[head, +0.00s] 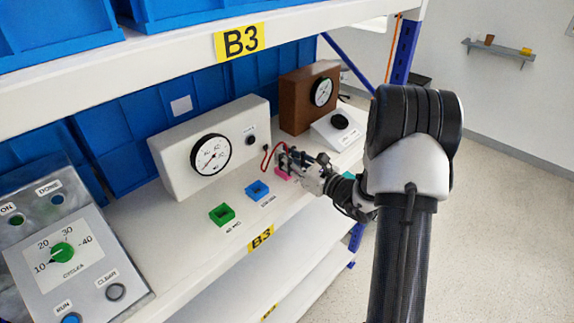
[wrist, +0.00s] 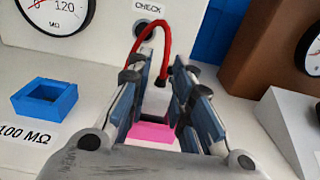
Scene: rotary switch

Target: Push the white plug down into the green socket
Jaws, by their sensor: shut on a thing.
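The white plug (wrist: 155,100) is between my gripper's fingers, with a red cable rising from its dark top. My gripper (wrist: 158,108) is shut on it. In the head view my gripper (head: 289,160) is at the pink socket (head: 281,175), which also shows below the plug in the wrist view (wrist: 150,131). I cannot tell whether the plug sits in the pink socket or just above it. The green socket (head: 222,214) stands on the shelf to the left of my gripper, beyond the blue socket (head: 257,190). Its opening looks empty.
The red cable (wrist: 150,28) runs to the CHECK jack on the white meter box (head: 200,160) behind the sockets. The brown meter box (head: 305,100) and a sloped white box (head: 337,126) stand right. A control panel (head: 75,250) stands left. The upper shelf (head: 180,55) overhangs.

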